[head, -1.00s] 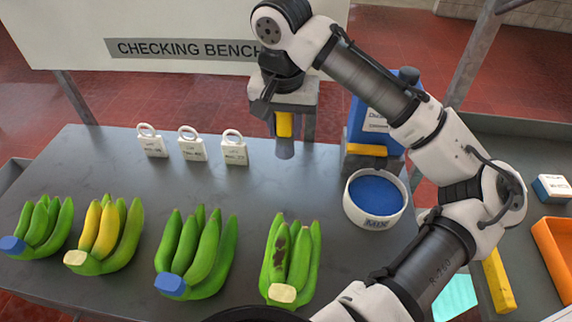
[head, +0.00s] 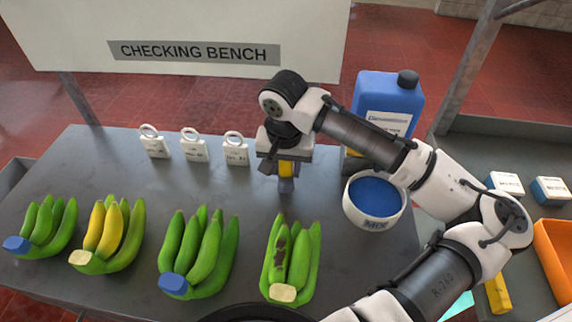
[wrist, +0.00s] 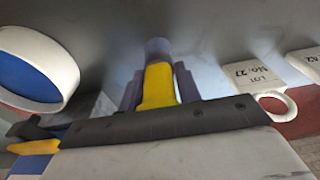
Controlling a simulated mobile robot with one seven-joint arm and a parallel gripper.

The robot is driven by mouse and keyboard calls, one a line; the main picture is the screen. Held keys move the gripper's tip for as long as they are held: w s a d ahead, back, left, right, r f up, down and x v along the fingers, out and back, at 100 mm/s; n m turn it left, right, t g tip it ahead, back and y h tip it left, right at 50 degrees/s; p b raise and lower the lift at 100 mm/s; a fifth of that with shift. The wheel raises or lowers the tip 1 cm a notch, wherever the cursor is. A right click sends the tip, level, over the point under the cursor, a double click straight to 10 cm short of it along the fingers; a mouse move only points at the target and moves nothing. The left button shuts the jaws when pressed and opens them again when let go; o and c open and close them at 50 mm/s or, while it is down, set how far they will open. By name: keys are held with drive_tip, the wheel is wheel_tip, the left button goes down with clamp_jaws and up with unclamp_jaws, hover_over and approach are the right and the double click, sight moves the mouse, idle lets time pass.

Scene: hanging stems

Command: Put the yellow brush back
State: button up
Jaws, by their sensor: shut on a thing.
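My gripper (head: 287,172) is shut on the yellow brush (head: 286,168) and holds it tip down over the middle of the bench (head: 330,195). In the wrist view the yellow brush (wrist: 158,86) sits between the two fingers, with its grey-purple end (wrist: 158,48) beyond them. The gap between that end and the bench is hard to judge. A white bowl of blue liquid marked MIX (head: 374,201) stands to the right of my gripper; it also shows in the wrist view (wrist: 62,62).
A blue jug (head: 388,103) stands behind the bowl, partly hidden by my arm. White padlock-shaped tags (head: 194,146) stand left of my gripper. Several banana bunches (head: 200,255) line the bench front. An orange crate (head: 555,250) and small boxes (head: 550,190) are at the right.

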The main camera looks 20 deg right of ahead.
drive_tip(key=shift+f, duration=0.15)
drive_tip(key=o, duration=1.1)
drive_tip(key=shift+c, duration=0.2)
drive_tip(key=r, duration=0.4)
drive_tip(key=s+r+b, duration=0.1)
drive_tip(key=r, duration=0.7)
drive_tip(key=shift+s+a+r+b, duration=0.1)
drive_tip(key=shift+s+a+b, duration=0.1)
drive_tip(key=shift+a+b, duration=0.15)
drive_tip(key=shift+s, duration=0.1)
